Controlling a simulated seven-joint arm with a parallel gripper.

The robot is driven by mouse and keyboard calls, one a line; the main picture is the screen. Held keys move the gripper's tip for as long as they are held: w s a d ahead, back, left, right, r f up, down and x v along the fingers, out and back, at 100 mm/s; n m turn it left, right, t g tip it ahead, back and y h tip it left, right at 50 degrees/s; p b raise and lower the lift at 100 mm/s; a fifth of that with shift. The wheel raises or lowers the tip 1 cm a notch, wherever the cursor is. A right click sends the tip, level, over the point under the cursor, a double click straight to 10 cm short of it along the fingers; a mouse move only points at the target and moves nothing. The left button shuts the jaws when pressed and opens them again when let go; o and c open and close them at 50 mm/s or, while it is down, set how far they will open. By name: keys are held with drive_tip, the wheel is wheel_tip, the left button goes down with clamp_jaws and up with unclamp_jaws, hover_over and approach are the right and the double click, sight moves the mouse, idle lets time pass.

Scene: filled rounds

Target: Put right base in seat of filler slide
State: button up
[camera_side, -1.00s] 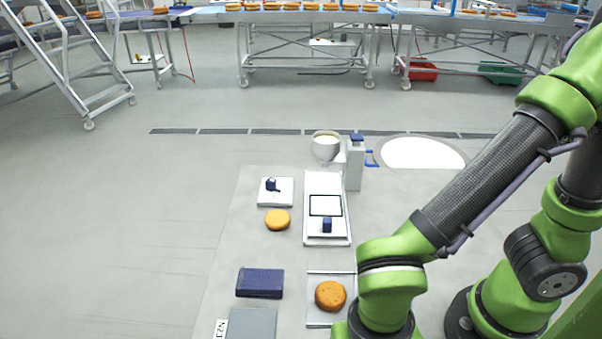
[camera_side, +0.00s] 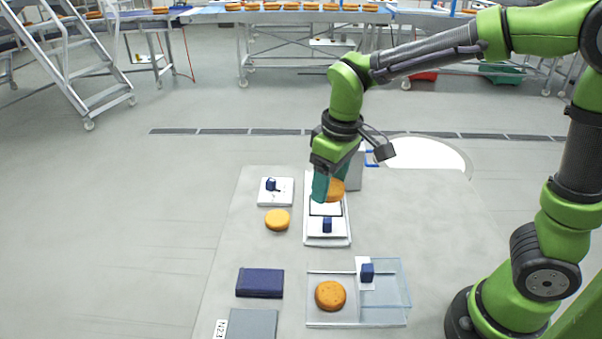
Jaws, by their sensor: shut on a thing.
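My gripper (camera_side: 328,190) points down over the filler slide and is shut on an orange-brown round, the right base (camera_side: 337,190). The filler slide (camera_side: 341,236) is a long white plate with a dark-outlined square seat (camera_side: 325,209) and a blue block (camera_side: 327,224) at its near end. The held base overlaps the far part of the seat in view; I cannot tell whether it touches it. Another round base (camera_side: 330,295) lies in the left part of a clear tray (camera_side: 395,311). A third round (camera_side: 277,220) lies left of the slide.
A blue-knobbed white card (camera_side: 365,274) is at the tray's right part. A white plate with a blue knob (camera_side: 275,190), a dark blue block (camera_side: 260,283) and a grey plate (camera_side: 252,324) stand left. My arm hides the filler pot. The table's right side is clear.

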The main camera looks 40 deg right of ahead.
drive_tip(key=w+d+m, duration=0.1)
drive_tip(key=d+m, duration=0.1)
drive_tip(key=d, duration=0.5)
drive_tip(key=s+d+f+m+h, duration=0.1)
drive_tip(key=s+d+f+m, duration=0.2)
drive_tip(key=s+f+m, duration=0.55)
drive_tip(key=n, duration=0.1)
hover_over(326, 206)
wheel_tip(326, 206, down, 2)
drive_tip(key=shift+s+f, duration=0.15)
drive_tip(key=shift+f, duration=0.05)
drive_tip(key=shift+w+f, duration=0.2)
drive_tip(key=shift+f, duration=1.55)
drive_tip(key=shift+f, duration=0.6)
drive_tip(key=o, duration=0.7)
drive_tip(key=shift+o, duration=0.2)
